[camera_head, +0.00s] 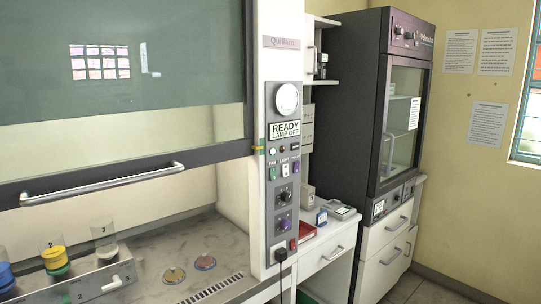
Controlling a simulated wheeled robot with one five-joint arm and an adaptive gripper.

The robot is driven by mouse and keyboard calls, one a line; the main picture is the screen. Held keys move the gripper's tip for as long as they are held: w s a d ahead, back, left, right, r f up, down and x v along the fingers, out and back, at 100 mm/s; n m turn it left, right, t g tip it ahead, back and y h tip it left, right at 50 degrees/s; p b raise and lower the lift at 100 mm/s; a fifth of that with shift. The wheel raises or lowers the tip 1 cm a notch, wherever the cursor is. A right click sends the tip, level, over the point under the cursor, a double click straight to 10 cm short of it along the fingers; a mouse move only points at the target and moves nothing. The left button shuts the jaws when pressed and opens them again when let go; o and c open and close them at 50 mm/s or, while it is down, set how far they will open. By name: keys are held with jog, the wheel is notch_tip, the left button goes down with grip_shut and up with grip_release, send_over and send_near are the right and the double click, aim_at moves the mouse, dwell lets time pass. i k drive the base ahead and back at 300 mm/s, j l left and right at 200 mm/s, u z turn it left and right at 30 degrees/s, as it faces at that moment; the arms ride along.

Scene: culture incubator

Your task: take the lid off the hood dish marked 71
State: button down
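Two small round dishes lie on the hood's work surface (150,252). One is yellowish (174,275); the other is reddish-orange with a bluish rim (205,263), just behind and to its right. Any number on them is too small to read, so I cannot tell which is marked 71. I cannot tell whether either has its lid on. The hood sash (120,60) is raised partway, with an open gap below its handle (105,184). My gripper is not in view.
A rack (92,284) with numbered clear cylinders and coloured caps stands at the left of the hood. The hood's control panel (285,170) reads "READY LAMP OFF". A side counter (312,252) holds small items. A dark glass-doored incubator (370,120) stands right, its door closed.

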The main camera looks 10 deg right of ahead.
aim_at(174, 273)
jog(key=i+u, duration=0.1)
jog(key=u, duration=0.4)
jog(key=i+u, duration=0.1)
jog(key=u, duration=0.35)
jog(key=l+u, duration=0.15)
jog(key=u, duration=0.35)
jog(key=i+l+u, duration=0.1)
jog(key=u, duration=0.35)
jog(key=l+u, duration=0.15)
jog(key=u, duration=0.35)
jog(key=l+u, duration=0.15)
jog(key=u, duration=0.35)
jog(key=l+u, duration=0.2)
jog(key=u, duration=0.25)
jog(key=l+u, duration=0.15)
jog(key=u, duration=0.35)
jog(key=l, duration=0.75)
jog(key=i, duration=0.05)
